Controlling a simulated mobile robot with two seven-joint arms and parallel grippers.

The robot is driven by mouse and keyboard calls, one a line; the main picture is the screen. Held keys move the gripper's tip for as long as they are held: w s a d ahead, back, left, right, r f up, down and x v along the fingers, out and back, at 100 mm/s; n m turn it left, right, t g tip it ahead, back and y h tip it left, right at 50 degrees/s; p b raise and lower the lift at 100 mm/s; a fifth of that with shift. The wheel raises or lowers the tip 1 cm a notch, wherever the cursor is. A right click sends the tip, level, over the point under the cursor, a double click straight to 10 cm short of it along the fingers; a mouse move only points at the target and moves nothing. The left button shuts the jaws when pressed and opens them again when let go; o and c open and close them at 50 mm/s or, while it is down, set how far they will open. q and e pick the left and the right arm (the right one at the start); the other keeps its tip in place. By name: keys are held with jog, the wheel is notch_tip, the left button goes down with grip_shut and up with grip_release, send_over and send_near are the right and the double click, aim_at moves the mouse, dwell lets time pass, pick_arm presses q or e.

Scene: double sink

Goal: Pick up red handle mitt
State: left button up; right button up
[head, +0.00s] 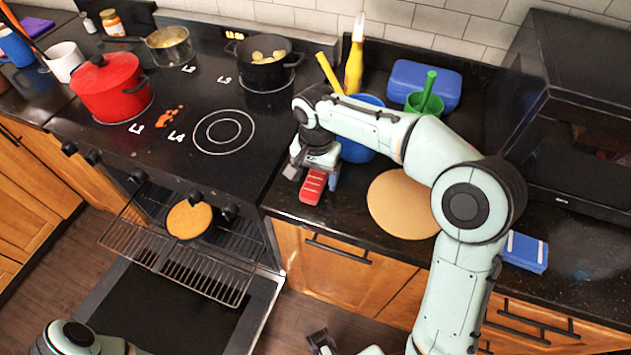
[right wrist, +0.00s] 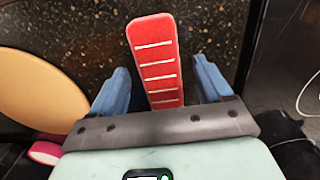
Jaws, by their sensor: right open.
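The red handle mitt (head: 312,188), red with white stripes, lies on the dark counter near its front edge, right of the stove. In the right wrist view the mitt (right wrist: 155,55) reaches from between my fingers out past their tips. My right gripper (head: 314,176) is open over it, with one blue finger on each side. In the right wrist view both fingers of the gripper (right wrist: 160,88) stand apart from the mitt, with gaps on both sides. At the bottom edge of the head view, a dark part that looks like my left gripper (head: 322,342) shows only partly; its jaw state is unclear.
A round tan board (head: 402,204) lies right of the mitt. A blue bowl (head: 358,150) stands behind it, partly hidden by my arm. A red pot (head: 110,86) is on the stove. The oven door (head: 165,318) is open, with its rack (head: 190,270) pulled out.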

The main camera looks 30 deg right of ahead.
jog(key=shift+f, duration=0.45)
jog(key=shift+c, duration=0.4)
jog(key=c, duration=1.1)
jog(key=shift+r, duration=0.15)
